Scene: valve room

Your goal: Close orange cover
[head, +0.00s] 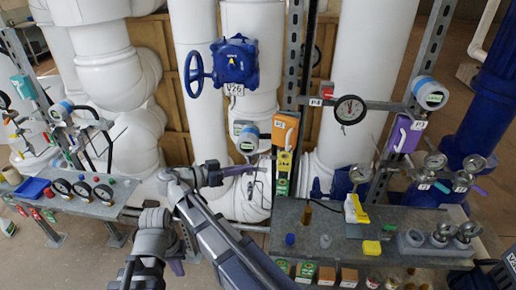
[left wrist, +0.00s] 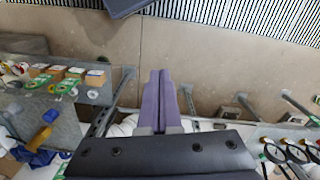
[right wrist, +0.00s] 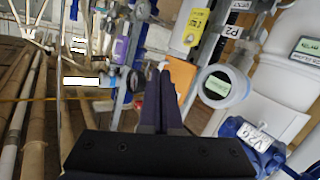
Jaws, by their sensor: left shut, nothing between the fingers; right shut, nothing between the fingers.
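The orange cover (head: 285,130) is on the upright metal strut in the middle of the head view, above a yellow-green tagged part. How far it stands open I cannot tell. In the right wrist view the orange cover (right wrist: 184,74) is partly hidden behind my fingers, with a small white piece beside it. My right gripper (head: 258,169) is shut and empty, below and left of the cover; its fingertips (right wrist: 170,62) overlap it in the wrist view, and contact cannot be told. My left gripper (head: 177,267) is shut and empty, low at the left; its fingers (left wrist: 158,75) show over the floor.
A round meter (head: 247,138) is close left of the cover. A blue valve (head: 235,62) is above my right gripper. A grey bench (head: 345,250) with small items is below.

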